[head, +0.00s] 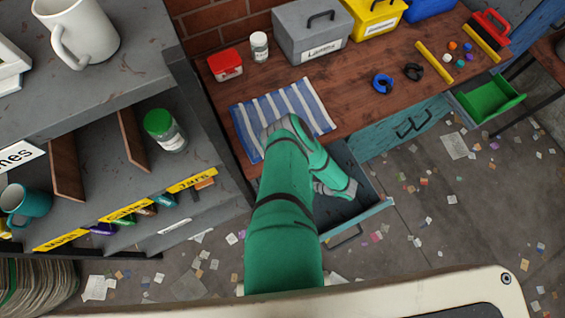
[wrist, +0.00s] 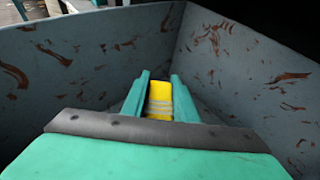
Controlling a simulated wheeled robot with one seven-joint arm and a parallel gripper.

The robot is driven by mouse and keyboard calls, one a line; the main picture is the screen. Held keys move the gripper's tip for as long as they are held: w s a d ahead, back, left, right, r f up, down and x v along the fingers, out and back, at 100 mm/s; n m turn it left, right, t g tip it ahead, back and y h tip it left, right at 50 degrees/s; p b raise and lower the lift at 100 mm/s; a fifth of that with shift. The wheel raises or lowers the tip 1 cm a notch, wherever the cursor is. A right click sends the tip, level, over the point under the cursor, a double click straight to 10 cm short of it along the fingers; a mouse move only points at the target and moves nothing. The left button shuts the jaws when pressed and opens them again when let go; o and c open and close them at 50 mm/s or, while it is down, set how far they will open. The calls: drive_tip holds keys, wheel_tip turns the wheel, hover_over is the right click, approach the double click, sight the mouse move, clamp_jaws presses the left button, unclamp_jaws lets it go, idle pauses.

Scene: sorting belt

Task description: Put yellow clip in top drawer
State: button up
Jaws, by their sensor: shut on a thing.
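The yellow clip (wrist: 160,99) shows in the wrist view between the two teal fingers of my gripper (wrist: 160,92). My gripper is shut on it. Grey, rust-flecked walls of the open drawer (wrist: 250,65) surround the gripper and clip on the sides and far end. In the head view the open drawer (head: 376,205) juts out from under the wooden workbench, and my green arm reaches down into it. The clip and fingertips are hidden behind my arm there. I cannot tell whether the clip touches the drawer floor.
The workbench (head: 345,100) bears a striped cloth (head: 312,103), a red box (head: 225,65), a jar (head: 259,46) and a grey bin (head: 312,30). Blue (head: 382,84) and black (head: 413,72) clips lie right. A grey shelf (head: 110,70) stands at left. A closed teal drawer (head: 400,130) is beside the open one.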

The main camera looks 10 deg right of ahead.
wheel_tip(320, 180, down, 2)
drive_tip(key=shift+w+f, duration=0.1)
drive_tip(key=shift+f, duration=0.1)
drive_tip(key=shift+d+f, duration=0.2)
drive_tip(key=shift+f, duration=0.15)
drive_tip(key=shift+s+a, duration=0.2)
drive_tip(key=shift+a, duration=0.2)
drive_tip(key=shift+d+f, duration=0.15)
drive_tip(key=shift+f, duration=0.3)
drive_tip(key=shift+f, duration=0.15)
drive_tip(key=o, duration=1)
drive_tip(key=shift+w+d, duration=0.1)
drive_tip(key=shift+o, duration=0.2)
drive_tip(key=shift+w, duration=0.1)
